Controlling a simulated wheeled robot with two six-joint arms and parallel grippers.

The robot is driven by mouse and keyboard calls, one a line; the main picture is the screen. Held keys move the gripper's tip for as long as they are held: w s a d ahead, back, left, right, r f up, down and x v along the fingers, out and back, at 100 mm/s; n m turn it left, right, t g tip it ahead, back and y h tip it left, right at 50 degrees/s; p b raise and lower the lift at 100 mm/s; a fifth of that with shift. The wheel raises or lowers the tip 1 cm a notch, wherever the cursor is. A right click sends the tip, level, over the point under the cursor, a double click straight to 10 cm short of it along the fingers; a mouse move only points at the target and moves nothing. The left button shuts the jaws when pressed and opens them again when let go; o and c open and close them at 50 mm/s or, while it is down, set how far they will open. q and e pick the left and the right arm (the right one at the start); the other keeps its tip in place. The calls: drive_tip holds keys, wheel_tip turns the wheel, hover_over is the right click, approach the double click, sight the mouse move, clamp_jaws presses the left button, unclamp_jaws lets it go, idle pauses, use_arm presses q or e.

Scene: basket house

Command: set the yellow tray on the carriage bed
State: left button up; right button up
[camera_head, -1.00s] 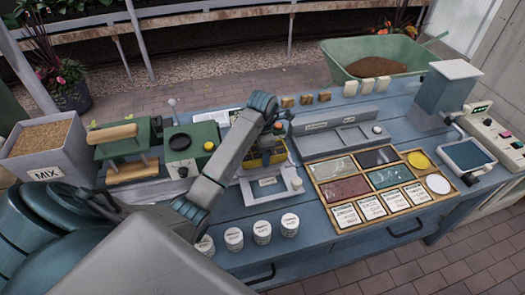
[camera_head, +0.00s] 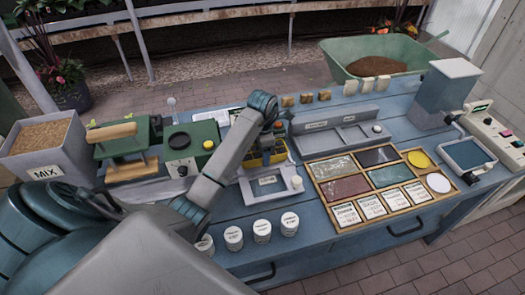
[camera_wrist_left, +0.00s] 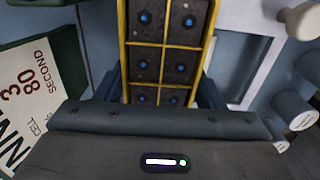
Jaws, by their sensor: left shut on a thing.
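The yellow tray (camera_head: 279,158) is a narrow frame split into small cells of dark soil, each with a blue dot. It fills the upper middle of the left wrist view (camera_wrist_left: 165,47). My left gripper (camera_head: 266,150) is shut on the tray's near end. My right gripper is out of view.
Left of the carriage are a green machine (camera_head: 194,148) and a press (camera_head: 128,150). White labelled jars (camera_head: 262,231) stand in front. A wooden sample panel (camera_head: 380,185) lies to the right, with a grey trough (camera_head: 340,138) behind it.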

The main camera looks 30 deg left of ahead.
use_arm(q)
drive_tip(key=shift+f, duration=0.2)
drive_tip(key=shift+f+b, duration=0.25)
drive_tip(key=shift+b, duration=0.2)
drive_tip(key=o, duration=1.5)
drive_tip(key=shift+c, duration=0.2)
drive_tip(key=shift+r+p, duration=1.1)
drive_tip(key=shift+r, duration=0.35)
drive_tip(key=shift+r+p, duration=2.4)
drive_tip(key=shift+r, duration=0.2)
